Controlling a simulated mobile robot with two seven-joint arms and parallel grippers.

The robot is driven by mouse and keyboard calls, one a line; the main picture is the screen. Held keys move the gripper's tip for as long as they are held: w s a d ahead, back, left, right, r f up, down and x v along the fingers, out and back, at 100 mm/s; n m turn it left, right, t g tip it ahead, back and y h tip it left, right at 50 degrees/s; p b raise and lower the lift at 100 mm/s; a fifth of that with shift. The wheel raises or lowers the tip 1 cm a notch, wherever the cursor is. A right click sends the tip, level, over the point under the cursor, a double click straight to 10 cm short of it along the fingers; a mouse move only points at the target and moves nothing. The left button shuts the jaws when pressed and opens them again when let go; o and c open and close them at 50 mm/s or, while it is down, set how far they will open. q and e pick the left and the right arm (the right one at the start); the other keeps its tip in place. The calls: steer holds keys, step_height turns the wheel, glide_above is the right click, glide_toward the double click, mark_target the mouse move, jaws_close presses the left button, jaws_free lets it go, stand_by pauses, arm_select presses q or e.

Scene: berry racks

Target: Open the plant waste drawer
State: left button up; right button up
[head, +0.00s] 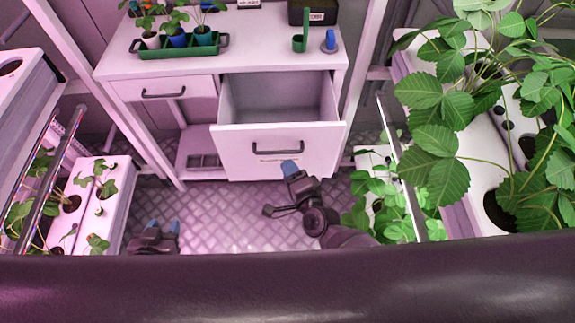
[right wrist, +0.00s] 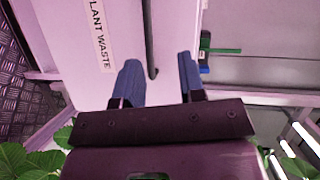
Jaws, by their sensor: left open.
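The plant waste drawer (head: 235,140) stands pulled out of the white cabinet, its empty-looking inside showing from above. Its dark bar handle (head: 277,148) is on the front; the handle (right wrist: 151,40) and the "PLANT WASTE" label (right wrist: 100,35) also show in the right wrist view. My right gripper (head: 289,168) is just in front of the drawer front, below the handle in the picture. In the right wrist view its blue fingers (right wrist: 159,68) are spread, with the handle's end showing between them; it is not gripped. My left gripper (head: 163,225) is open and empty, low over the floor.
A closed smaller drawer (head: 163,90) is left of the open one. The cabinet top (head: 262,50) holds a green tray (head: 180,48) of seedlings, a green scoop (head: 300,38) and a dark box. Leafy plants (head: 440,110) crowd the right; a planter (head: 95,225) stands left. Floor between is clear.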

steer(key=shift+s+d+f, duration=0.1)
steer(key=shift+s+d, duration=0.15)
steer(key=shift+s, duration=0.4)
steer(key=shift+s+d+f, duration=0.15)
steer(key=shift+s+d, duration=0.15)
steer(key=shift+s, duration=0.4)
steer(key=shift+s+d+f, duration=0.1)
steer(key=shift+s+d, duration=0.15)
steer(key=shift+s, duration=0.4)
steer(key=d+r+n+g+h, duration=0.15)
steer(key=d+r+n, duration=0.25)
steer(key=d+n, duration=0.55)
steer(key=s+d+f+n+g+h, duration=0.1)
steer(key=s+d+n+h, duration=0.3)
steer(key=s+d, duration=0.7)
steer(key=d+g+h, duration=0.1)
steer(key=d, duration=0.2)
steer(key=shift+s+f, duration=0.15)
steer(key=shift+f, duration=0.25)
steer(key=shift+a, duration=0.15)
